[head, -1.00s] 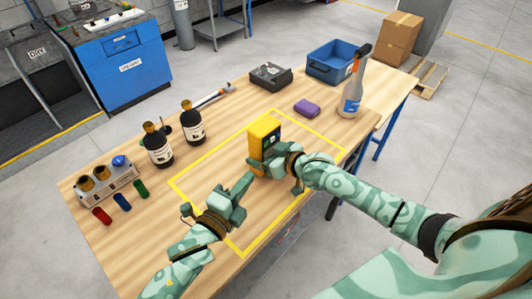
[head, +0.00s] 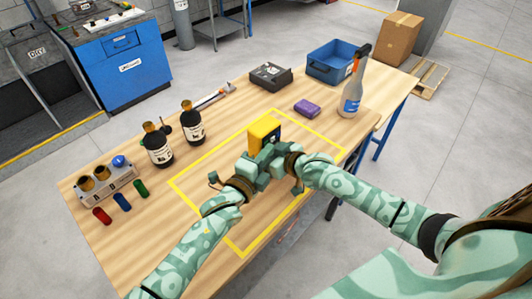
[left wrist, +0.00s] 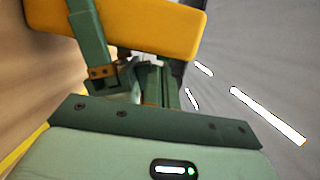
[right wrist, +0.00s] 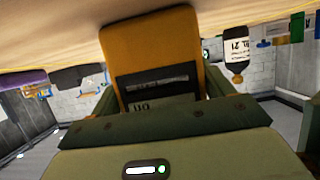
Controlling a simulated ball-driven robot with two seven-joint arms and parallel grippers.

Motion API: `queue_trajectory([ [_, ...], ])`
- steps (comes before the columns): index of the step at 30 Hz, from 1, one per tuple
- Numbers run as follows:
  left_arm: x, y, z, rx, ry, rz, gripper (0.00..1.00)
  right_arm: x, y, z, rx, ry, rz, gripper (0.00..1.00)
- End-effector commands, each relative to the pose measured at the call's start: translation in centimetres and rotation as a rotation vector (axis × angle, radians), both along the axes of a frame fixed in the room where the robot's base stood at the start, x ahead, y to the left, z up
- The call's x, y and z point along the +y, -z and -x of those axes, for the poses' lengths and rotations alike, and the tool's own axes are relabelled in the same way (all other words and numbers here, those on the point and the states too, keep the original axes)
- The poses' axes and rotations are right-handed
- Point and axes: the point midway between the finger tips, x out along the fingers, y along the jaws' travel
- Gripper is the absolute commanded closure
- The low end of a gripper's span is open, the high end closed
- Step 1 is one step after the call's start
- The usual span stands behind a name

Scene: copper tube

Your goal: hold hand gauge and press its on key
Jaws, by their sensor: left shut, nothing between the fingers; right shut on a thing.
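The yellow hand gauge (head: 263,130) is held up over the yellow-taped rectangle on the table. My right gripper (head: 290,168) is shut on it from the right. In the right wrist view the gauge (right wrist: 155,55) stands between the fingers, with a dark label on the side I see. My left gripper (head: 262,160) is shut and empty, right in front of the gauge. In the left wrist view the gauge (left wrist: 150,28) lies just beyond the left fingers. The left hand hides the gauge's lower front and its on key, so I cannot tell whether the fingertips touch the key.
A purple block (head: 307,108), spray bottle (head: 352,92), blue bin (head: 332,68) and grey box (head: 270,76) are at the back. The taped area's front is clear.

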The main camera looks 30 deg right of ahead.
Motion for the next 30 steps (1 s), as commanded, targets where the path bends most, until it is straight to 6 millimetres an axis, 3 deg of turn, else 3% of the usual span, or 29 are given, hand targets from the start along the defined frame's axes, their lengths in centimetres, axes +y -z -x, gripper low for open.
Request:
queue_trajectory([
  [5,0.1,0.0,-0.1,0.0,0.0,0.0,1.0,-0.1,0.3,0.1,0.007,0.0,0.005,0.57],
  [11,0.6,0.1,-1.7,0.0,-0.002,-0.002,1.0,0.0,0.4,0.2,0.007,-0.001,0.004,0.58],
  [26,0.8,0.3,-1.7,0.002,-0.006,-0.006,1.0,0.0,0.5,0.3,0.011,-0.001,0.002,0.57],
  [30,0.6,0.3,-0.9,0.005,-0.006,-0.004,1.0,0.0,0.5,0.3,0.011,0.0,0.001,0.57],
])
